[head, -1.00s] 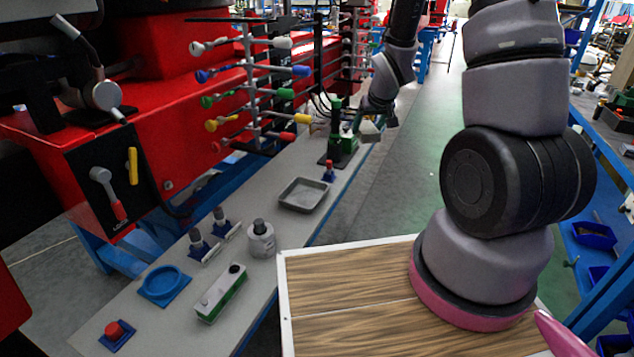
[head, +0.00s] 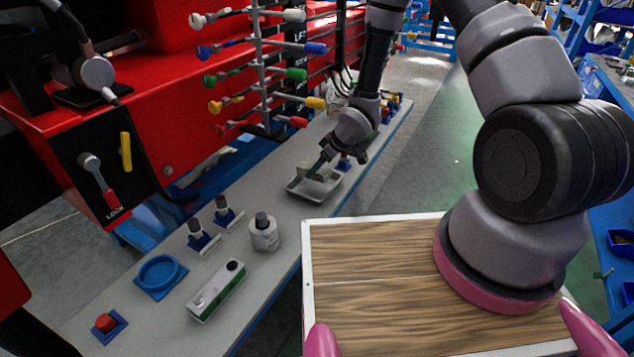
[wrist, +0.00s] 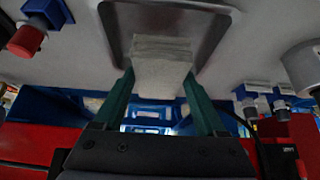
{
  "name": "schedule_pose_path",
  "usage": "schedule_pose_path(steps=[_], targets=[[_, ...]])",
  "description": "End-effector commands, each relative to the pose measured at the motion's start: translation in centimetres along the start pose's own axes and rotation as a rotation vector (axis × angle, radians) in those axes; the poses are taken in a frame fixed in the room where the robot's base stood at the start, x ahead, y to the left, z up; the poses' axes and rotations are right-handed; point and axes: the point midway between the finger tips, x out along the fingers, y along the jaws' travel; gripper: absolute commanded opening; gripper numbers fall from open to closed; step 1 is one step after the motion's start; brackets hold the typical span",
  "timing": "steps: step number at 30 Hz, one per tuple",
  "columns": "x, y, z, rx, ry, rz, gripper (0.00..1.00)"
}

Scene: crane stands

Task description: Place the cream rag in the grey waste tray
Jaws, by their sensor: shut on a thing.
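The cream rag (wrist: 162,66) is a folded pale cloth between the two green fingers of my gripper (wrist: 160,85) in the wrist view. In the head view my gripper (head: 324,168) is over the grey waste tray (head: 334,190), and the rag (head: 314,172) shows as a small pale block there. The tray, a shallow grey dish, also shows behind the rag in the wrist view (wrist: 205,45). My gripper is shut on the rag. I cannot tell whether the rag touches the tray floor.
A grey-white bottle (head: 264,234), a blue ring holder (head: 161,276), a white-green box (head: 216,291) and a red button (head: 105,322) stand nearer on the bench. A rack with coloured handles (head: 262,75) rises left of my arm. Red machinery lines the left side.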

Motion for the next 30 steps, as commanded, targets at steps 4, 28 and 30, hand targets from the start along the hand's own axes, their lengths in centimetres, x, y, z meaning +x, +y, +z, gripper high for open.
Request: schedule_pose_path(steps=[4, 28, 30], targets=[[1.1, 0.1, 0.7, 0.001, 0.0, 0.001, 0.13], [4.7, 0.1, 3.0, 0.002, 0.0, 0.002, 1.0], [4.7, 0.1, 3.0, 0.002, 0.0, 0.002, 1.0]])
